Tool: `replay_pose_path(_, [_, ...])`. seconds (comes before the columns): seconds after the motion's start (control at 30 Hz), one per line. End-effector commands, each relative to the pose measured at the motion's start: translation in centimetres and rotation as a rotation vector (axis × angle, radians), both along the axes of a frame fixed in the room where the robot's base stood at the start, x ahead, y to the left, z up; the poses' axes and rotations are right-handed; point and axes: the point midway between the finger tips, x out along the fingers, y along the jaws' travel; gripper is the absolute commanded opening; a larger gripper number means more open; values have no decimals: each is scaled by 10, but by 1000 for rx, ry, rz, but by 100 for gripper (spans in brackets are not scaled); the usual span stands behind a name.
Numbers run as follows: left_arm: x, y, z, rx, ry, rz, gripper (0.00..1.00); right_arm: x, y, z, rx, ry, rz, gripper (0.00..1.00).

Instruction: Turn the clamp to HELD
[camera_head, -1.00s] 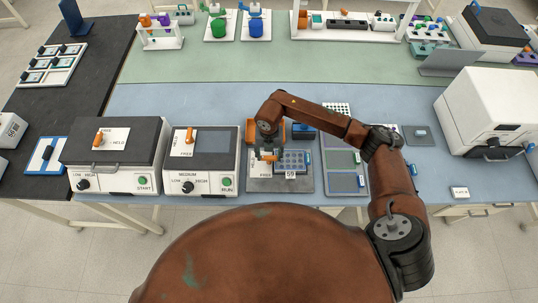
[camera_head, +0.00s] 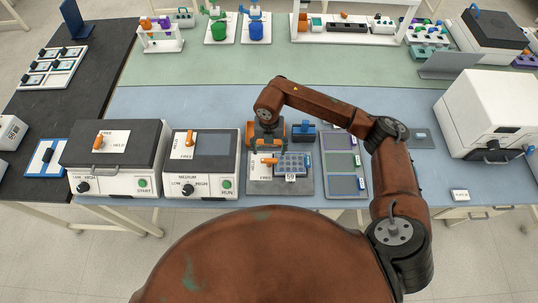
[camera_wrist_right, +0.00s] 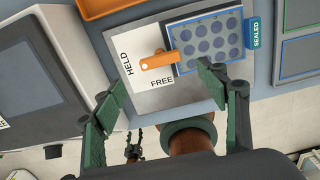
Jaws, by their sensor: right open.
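The clamp is an orange lever (camera_head: 269,160) on a white plate lettered HELD and FREE, and it also shows in the right wrist view (camera_wrist_right: 160,60). The lever lies sideways, its right end at the edge of a blue well plate (camera_head: 293,163) tagged SEALED. I cannot tell exactly which label it is set to. My right gripper (camera_head: 267,139) is open and empty, behind the lever in the head view. In the wrist view its fingers (camera_wrist_right: 160,86) are spread either side of the lever, apart from it. A small dark gripper (camera_wrist_right: 133,143), seemingly my left, shows low in that view.
Two boxy instruments with orange levers, START (camera_head: 116,160) and RUN (camera_head: 200,163), stand left of the clamp's grey base (camera_head: 262,186). An orange bin (camera_head: 301,131) and blue block are behind it. A grey rack (camera_head: 343,140) stands to the right.

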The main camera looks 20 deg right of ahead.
Motion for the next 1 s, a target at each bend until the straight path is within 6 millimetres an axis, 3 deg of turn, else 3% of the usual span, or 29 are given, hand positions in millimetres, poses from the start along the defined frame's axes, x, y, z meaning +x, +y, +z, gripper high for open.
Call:
replay_pose_path(0.1, [0, 0, 0, 0, 0, 0, 49, 1, 0, 23, 0, -3, 2, 67])
replay_pose_path(0.3, [1, -1, 0, -1, -1, 0, 49, 0, 0, 46, 0, -1, 0, 67])
replay_pose_path(1.0, [2, -1, 0, -1, -2, -1, 49, 0, 0, 50, 0, 0, 0, 67])
